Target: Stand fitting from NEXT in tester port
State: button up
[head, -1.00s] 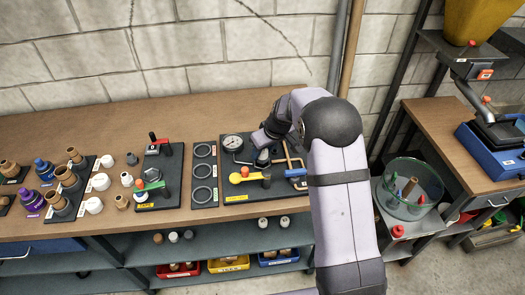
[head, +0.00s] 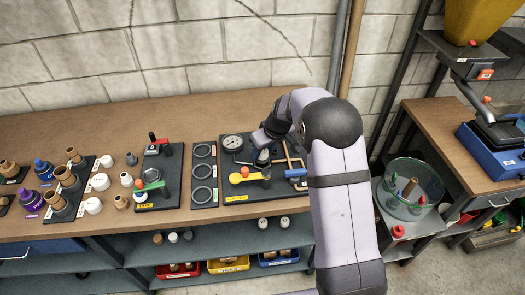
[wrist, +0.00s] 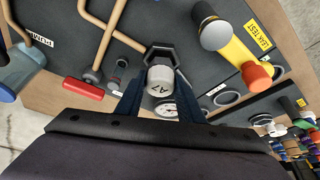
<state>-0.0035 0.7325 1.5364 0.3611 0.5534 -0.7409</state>
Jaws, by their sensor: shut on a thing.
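My gripper (wrist: 159,104) is shut on a fitting (wrist: 160,80). In the wrist view the fitting has a pale round end with dark lettering, and a dark hex shape shows just beyond it. In the head view the fitting (head: 262,158) is grey and upright below my gripper (head: 264,144). It is over the leak-test board (head: 228,150), between the pressure gauge (head: 233,142) and the yellow lever (head: 245,178). The tester port is hidden around the fitting, so I cannot tell whether the fitting is in it or just above. The NEXT label is not readable.
Copper pipes (wrist: 96,50) and a red-handled part (wrist: 84,89) are close to the fingers. The orange-tipped yellow lever and a round metal knob (wrist: 214,32) stand on the other side. Three rings (head: 203,172) and a clamp board (head: 160,175) lie to the left.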

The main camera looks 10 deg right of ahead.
jog(key=shift+f+b, duration=1.1)
jog(key=shift+b, duration=0.1)
dwell(0.5)
jog(key=o, duration=1.6)
jog(key=shift+c, duration=0.2)
jog(key=shift+r+p, duration=2.55)
jog(key=shift+r, duration=1.5)
